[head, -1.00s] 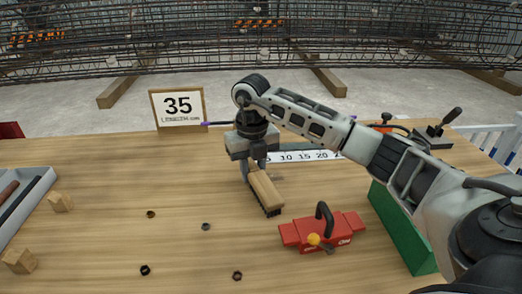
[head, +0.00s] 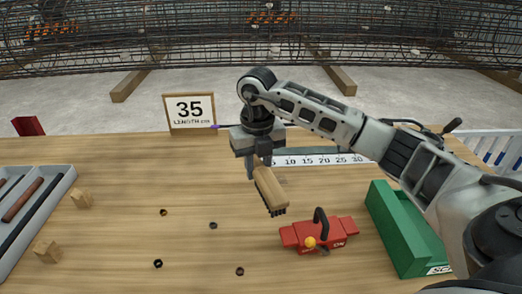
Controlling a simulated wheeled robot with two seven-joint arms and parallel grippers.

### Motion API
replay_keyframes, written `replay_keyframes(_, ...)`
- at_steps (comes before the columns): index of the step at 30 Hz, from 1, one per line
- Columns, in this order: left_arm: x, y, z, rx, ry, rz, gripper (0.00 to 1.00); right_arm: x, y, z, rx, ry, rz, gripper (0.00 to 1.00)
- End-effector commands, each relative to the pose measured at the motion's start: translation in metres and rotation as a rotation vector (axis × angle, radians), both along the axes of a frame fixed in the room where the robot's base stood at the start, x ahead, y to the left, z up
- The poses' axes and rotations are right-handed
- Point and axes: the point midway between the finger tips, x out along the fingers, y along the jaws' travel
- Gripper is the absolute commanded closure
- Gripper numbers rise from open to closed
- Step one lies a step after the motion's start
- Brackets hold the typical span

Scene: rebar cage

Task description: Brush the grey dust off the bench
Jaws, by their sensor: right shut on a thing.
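My right gripper (head: 258,165) is shut on a wooden brush (head: 270,188) with dark bristles. It holds the brush tilted, bristle end toward the lower right, over the middle of the wooden bench (head: 110,215). I cannot tell whether the bristles touch the bench top. No grey dust can be made out on the bench. My left gripper is not in view.
A red tool with a black handle (head: 318,235) sits just right of the brush. A green box (head: 400,225), a ruler strip (head: 320,159), a sign reading 35 (head: 189,110), a grey tool tray (head: 45,215), wooden blocks (head: 47,252) and several small nuts (head: 158,263) surround it.

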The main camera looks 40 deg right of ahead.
Motion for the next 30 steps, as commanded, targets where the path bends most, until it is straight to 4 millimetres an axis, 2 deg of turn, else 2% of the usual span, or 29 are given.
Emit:
replay_keyframes(1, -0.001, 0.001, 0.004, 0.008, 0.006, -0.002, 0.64, 0.0, 0.0, 0.01, 0.0, -0.001, -0.001, 1.0)
replay_keyframes(7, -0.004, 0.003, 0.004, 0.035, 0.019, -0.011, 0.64, -0.001, -0.001, 0.023, 0.001, -0.001, -0.002, 1.0)
replay_keyframes(25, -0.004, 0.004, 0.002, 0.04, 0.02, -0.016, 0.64, -0.001, -0.001, 0.023, 0.001, -0.001, 0.001, 1.0)
replay_keyframes(28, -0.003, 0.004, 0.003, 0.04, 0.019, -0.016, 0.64, -0.001, 0.002, 0.023, 0.0, -0.003, 0.061, 1.0)
replay_keyframes(30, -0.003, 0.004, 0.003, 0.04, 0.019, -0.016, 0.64, -0.003, 0.007, 0.024, -0.001, -0.006, 0.17, 1.0)
